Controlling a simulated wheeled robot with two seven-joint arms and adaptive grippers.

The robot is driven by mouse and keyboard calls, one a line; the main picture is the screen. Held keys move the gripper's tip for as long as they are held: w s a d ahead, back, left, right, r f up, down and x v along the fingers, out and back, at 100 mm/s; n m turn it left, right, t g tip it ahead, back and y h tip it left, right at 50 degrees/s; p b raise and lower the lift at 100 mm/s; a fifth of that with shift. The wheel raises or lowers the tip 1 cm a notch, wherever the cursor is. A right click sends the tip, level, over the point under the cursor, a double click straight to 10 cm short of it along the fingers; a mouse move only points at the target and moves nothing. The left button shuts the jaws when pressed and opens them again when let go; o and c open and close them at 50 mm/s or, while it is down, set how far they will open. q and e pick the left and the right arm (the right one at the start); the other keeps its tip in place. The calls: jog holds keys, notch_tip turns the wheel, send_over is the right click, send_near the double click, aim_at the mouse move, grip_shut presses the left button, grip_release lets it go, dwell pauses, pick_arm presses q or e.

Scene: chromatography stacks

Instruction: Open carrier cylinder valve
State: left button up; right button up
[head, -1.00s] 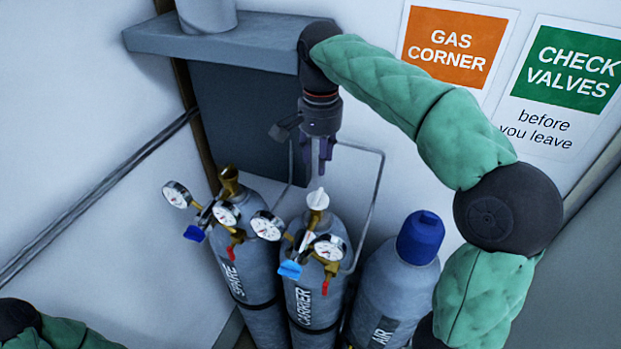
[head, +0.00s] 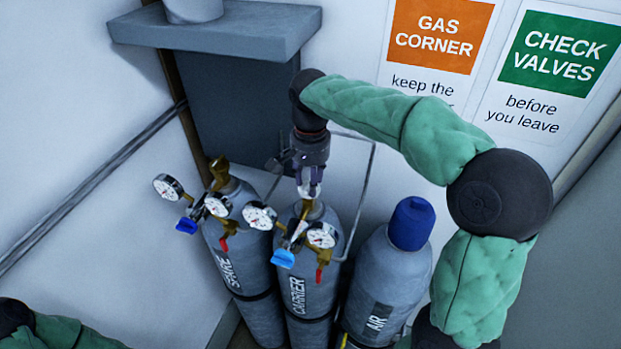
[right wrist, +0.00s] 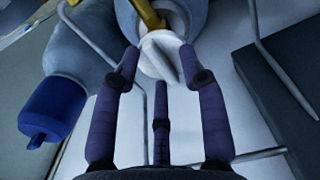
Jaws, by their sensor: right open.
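The carrier cylinder (head: 318,262) is grey, labelled CARRIER, and stands upright in the middle of the row. Its white valve knob (right wrist: 158,50) shows in the right wrist view, on top of a brass valve stem (right wrist: 148,12). My right gripper (head: 310,188) points down right over the knob and partly hides it in the head view. In the right wrist view my right gripper (right wrist: 163,80) is open, with its purple fingers spread around the knob's near edge. I cannot tell whether they touch it. My left gripper is out of view.
The spare cylinder (head: 252,262) stands left, with gauges (head: 217,205) close by. Carrier gauges (head: 259,216) flank the carrier valve. The air cylinder (head: 398,270), blue-capped (head: 411,224), stands right. A thin grey pipe (head: 367,190) runs behind. A grey shelf (head: 225,36) juts out above.

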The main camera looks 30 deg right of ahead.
jog(key=shift+s, duration=0.1)
grip_shut()
jog(key=shift+n, duration=0.3)
jog(key=n+p, duration=0.1)
jog(key=n, duration=0.2)
jog(key=shift+r+n, duration=0.1)
jog(key=shift+n, duration=0.2)
jog(key=n+p, duration=0.1)
jog(key=n, duration=0.3)
jog(key=shift+d+n, duration=0.1)
jog(key=shift+n, duration=0.2)
jog(key=n, duration=0.3)
jog(key=n+p, duration=0.1)
jog(key=shift+w, duration=0.25)
jog(key=shift+w+n+p, duration=0.1)
jog(key=shift+n+p, duration=0.35)
jog(key=shift+n, duration=2.05)
grip_release()
